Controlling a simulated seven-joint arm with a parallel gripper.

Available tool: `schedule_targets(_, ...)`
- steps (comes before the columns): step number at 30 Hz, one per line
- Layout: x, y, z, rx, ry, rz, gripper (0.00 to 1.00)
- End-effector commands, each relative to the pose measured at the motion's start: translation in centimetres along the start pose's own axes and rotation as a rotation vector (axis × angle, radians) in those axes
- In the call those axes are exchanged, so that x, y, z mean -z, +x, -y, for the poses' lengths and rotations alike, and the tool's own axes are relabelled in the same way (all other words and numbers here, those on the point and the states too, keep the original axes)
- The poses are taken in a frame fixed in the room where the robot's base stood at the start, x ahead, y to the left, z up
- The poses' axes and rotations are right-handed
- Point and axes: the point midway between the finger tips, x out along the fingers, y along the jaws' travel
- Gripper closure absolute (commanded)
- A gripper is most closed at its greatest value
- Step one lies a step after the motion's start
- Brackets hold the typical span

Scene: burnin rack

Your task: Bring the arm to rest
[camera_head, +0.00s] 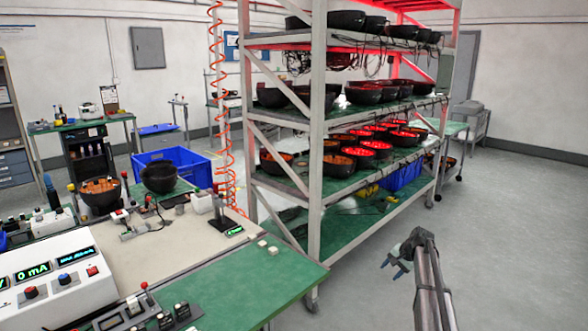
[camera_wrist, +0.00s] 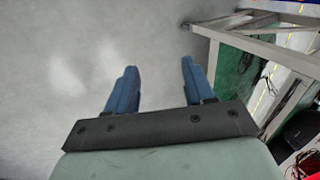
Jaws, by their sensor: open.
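My gripper (camera_head: 392,264) is at the lower right in the head view, over bare floor, to the right of the green workbench and in front of the rack. In the wrist view its two blue fingers (camera_wrist: 155,85) stand apart with nothing between them. Only grey floor shows past the fingertips. The gripper touches nothing that I can see.
A tall metal rack (camera_head: 318,130) with several dark bowls stands behind my gripper; its frame also shows at the right of the wrist view (camera_wrist: 250,42). A workbench (camera_head: 290,275) with instruments fills the lower left. A blue crate (camera_head: 203,172) stands behind it. Floor at right is clear.

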Motion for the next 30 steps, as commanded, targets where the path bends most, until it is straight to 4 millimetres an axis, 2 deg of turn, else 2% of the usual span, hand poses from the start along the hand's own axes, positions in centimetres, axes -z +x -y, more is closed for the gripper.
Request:
schedule_targets(1, -0.6, 1.0, -1.7, -0.006, -0.003, 0.005, 0.47)
schedule_targets(5, -2.6, 3.6, -4.7, -0.028, -0.025, 0.025, 0.47)
schedule_targets(8, -5.1, 6.1, -6.8, -0.055, -0.045, 0.051, 0.47)
schedule_targets(11, -8.4, 8.9, -8.8, -0.087, -0.068, 0.086, 0.47)
schedule_targets(15, -13.9, 12.7, -11.9, -0.141, -0.107, 0.142, 0.47)
schedule_targets(21, -22.0, 17.1, -16.2, -0.22, -0.17, 0.227, 0.47)
schedule_targets(30, -34.2, 21.0, -23.2, -0.333, -0.271, 0.359, 0.47)
